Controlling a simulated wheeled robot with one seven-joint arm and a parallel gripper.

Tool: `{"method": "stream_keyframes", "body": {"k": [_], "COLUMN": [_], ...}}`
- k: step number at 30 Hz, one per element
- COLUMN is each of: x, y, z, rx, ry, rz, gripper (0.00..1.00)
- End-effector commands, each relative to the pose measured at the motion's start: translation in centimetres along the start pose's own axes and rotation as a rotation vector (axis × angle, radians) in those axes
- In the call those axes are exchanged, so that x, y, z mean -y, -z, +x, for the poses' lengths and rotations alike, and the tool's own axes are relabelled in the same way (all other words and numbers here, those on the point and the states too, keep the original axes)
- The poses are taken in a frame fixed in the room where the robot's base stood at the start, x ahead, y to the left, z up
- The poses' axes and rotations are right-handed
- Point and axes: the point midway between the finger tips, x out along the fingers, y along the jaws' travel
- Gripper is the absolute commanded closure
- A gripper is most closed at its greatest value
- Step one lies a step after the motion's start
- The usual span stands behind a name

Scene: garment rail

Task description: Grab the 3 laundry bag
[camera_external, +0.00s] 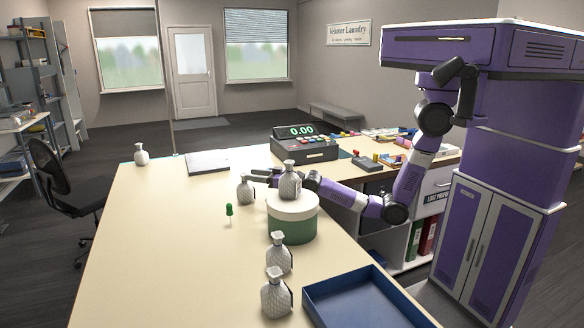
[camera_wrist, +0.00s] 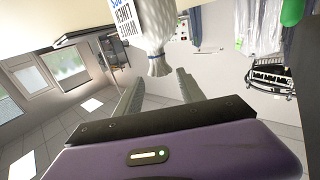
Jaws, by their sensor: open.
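Several small pale laundry bags with tied necks stand on the counter. One bag (camera_external: 245,190) is at the tips of my gripper (camera_external: 262,177). In the wrist view a white bag (camera_wrist: 157,30) hangs inverted in the picture, its tied neck between the open fingers of my gripper (camera_wrist: 160,76), with a gap on both sides. Its tag (camera_wrist: 122,18) reads "WHITE LINEN" upside down; the blue marking above is cut off. Another bag (camera_external: 289,186) stands on a round green box with a white lid (camera_external: 292,222). Two bags (camera_external: 279,256) (camera_external: 276,296) stand nearer the front, and one (camera_external: 141,155) at the far left.
A blue tray (camera_external: 365,300) lies at the front right. A green peg-like item (camera_external: 229,210) stands left of the round box. The counter's left part (camera_external: 150,240) is clear.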

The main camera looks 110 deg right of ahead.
Motion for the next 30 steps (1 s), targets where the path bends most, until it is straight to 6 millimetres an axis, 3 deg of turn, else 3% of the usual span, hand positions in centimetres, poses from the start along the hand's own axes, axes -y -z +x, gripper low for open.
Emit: {"method": "stream_keyframes", "body": {"k": [11, 20, 21, 28, 30], "x": [0.1, 0.1, 0.1, 0.1, 0.1], "y": [-0.6, -0.7, -0.7, -0.7, -0.7], "z": [4.4, 4.9, 4.9, 4.9, 4.9], "rx": [-0.001, -0.001, -0.001, -0.001, -0.001], "ry": [0.001, 0.001, 0.001, 0.001, 0.001], "rz": [0.001, 0.002, 0.002, 0.002, 0.002], "gripper": [0.54, 0.54, 0.56, 1.0, 1.0]}}
